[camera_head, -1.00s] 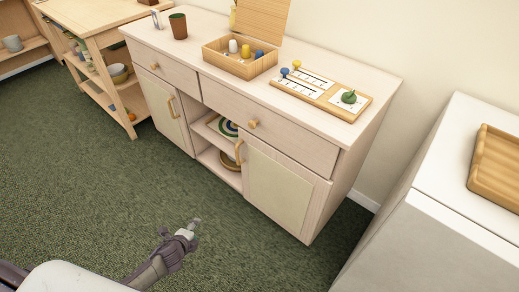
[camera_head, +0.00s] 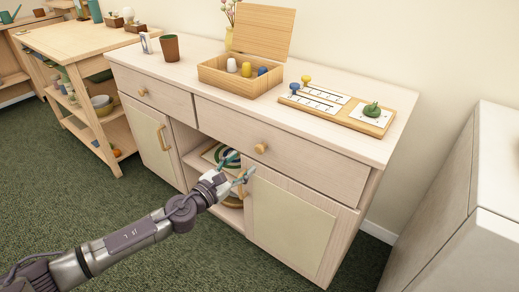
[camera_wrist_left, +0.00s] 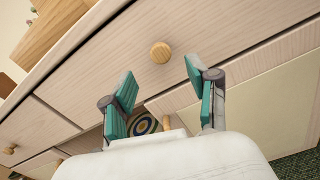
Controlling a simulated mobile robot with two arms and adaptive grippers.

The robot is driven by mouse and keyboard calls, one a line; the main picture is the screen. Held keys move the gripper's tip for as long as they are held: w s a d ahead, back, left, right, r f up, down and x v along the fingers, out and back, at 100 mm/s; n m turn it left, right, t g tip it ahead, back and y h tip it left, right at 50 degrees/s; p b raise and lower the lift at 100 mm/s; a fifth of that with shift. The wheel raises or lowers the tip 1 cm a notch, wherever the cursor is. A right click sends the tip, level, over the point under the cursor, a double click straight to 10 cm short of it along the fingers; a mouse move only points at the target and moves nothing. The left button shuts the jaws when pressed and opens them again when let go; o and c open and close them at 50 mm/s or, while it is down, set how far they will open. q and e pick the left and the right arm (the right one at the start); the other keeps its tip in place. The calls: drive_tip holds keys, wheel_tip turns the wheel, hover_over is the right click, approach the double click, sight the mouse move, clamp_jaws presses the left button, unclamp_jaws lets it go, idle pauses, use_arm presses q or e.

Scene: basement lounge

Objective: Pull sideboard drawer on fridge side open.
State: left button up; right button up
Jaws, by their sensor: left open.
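The pale wood sideboard (camera_head: 240,118) has two drawers side by side. The right drawer (camera_head: 310,153), on the side of the fridge (camera_head: 450,215), looks shut and has a round wooden knob (camera_head: 261,148). My left gripper (camera_head: 240,167) is open and empty, just below and left of that knob in the head view. In the left wrist view the knob (camera_wrist_left: 160,52) lies ahead of the two teal-padded fingers (camera_wrist_left: 163,90), apart from them. The left drawer (camera_head: 155,92) also looks shut. My right gripper is not in view.
An open wooden box (camera_head: 240,76), a number board (camera_head: 338,107) and a brown cup (camera_head: 169,47) stand on the sideboard top. A right cupboard door (camera_head: 290,215) lies below the drawer. Green carpet is clear in front.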

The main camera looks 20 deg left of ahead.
sight(258, 150)
use_arm(q)
drive_tip(key=x, duration=0.8)
drive_tip(key=shift+f+b, duration=0.1)
drive_tip(key=shift+b, duration=0.2)
drive_tip(key=shift+w+d, duration=0.2)
drive_tip(key=shift+w, duration=0.3)
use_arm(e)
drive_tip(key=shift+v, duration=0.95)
use_arm(q)
clamp_jaws()
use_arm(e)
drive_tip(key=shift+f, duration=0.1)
